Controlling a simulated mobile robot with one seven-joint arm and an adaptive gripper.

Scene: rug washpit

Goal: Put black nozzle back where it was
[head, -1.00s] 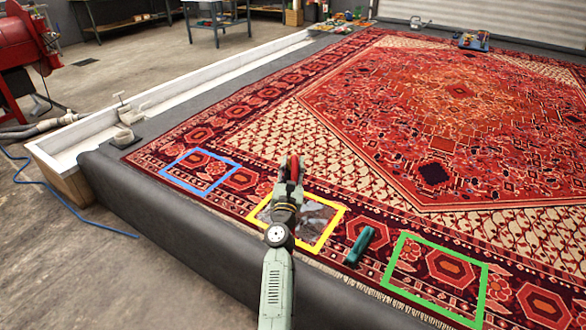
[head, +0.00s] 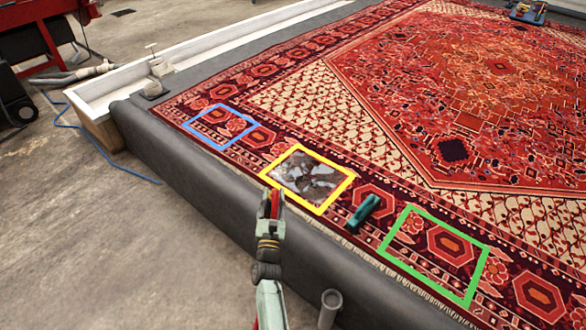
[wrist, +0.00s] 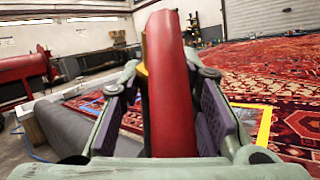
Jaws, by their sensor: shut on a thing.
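My gripper (head: 272,205) is shut on a long red tool (wrist: 170,80), which stands up between the finger pads in the wrist view, with a small yellow part at its left side. In the head view the red tool shows only as a narrow strip at the fingertips, over the dark padded edge, just below the yellow frame (head: 293,206). I cannot make out a black nozzle on it or elsewhere; the tool's far end is out of view. An upright grey tube (head: 330,308) stands beside the padded edge, to the right of my arm.
The red rug (head: 440,110) carries a blue frame (head: 190,128), the yellow frame around a wet grey patch (head: 308,178), a green frame (head: 478,272) and a teal brush (head: 364,211). A white trough (head: 240,42) runs along the left. Bare floor (head: 80,250) lies at lower left.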

